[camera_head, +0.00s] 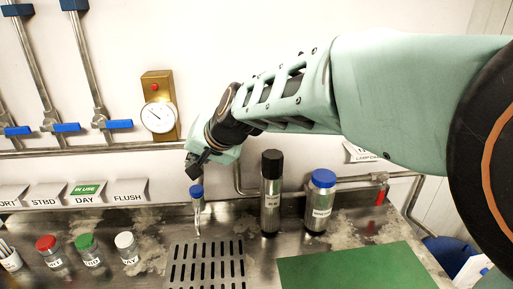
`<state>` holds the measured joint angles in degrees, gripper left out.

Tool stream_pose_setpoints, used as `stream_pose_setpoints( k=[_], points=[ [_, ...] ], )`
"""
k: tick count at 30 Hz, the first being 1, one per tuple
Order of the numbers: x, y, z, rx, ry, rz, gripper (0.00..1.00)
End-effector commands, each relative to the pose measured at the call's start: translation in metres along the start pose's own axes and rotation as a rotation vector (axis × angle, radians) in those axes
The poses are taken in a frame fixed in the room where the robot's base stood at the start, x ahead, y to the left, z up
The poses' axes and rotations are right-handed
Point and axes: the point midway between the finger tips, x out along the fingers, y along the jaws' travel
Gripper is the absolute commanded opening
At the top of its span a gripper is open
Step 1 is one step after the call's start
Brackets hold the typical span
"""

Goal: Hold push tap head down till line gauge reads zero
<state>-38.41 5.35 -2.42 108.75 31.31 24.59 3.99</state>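The push tap has a blue head (196,191) on a slim silver body (198,208) and stands upright behind the slotted drain grate. My gripper (195,168) comes down from the upper right and is just above the blue head. I cannot tell whether it touches the head. Its fingers are small, dark and partly hidden by the wrist, so their opening is unclear. The round line gauge (158,117) has a white face and sits on a brass plate on the wall, left of my gripper. Its needle is too small to read surely.
A black-capped bottle (270,195) and a blue-capped bottle (320,202) stand right of the tap. Small red-, green- and white-capped bottles (89,249) stand left of the grate (207,265). A green mat (350,270) lies at front right. Blue-handled valves (66,127) line the wall.

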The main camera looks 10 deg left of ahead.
Motion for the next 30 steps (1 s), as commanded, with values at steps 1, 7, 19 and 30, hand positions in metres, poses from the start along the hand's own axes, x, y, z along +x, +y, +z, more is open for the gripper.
stream_pose_setpoints(
  k=[1, 7, 19, 30],
  points=[
    [0.011, 0.008, 0.008, 0.001, -0.002, 0.001, 0.0],
    [0.027, 0.02, 0.02, -0.001, 0.0, 0.001, 0.0],
    [0.032, 0.023, 0.023, -0.001, 0.0, 0.0, 0.0],
    [0.032, 0.023, 0.023, 0.0, 0.0, 0.0, 0.0]
  ],
)
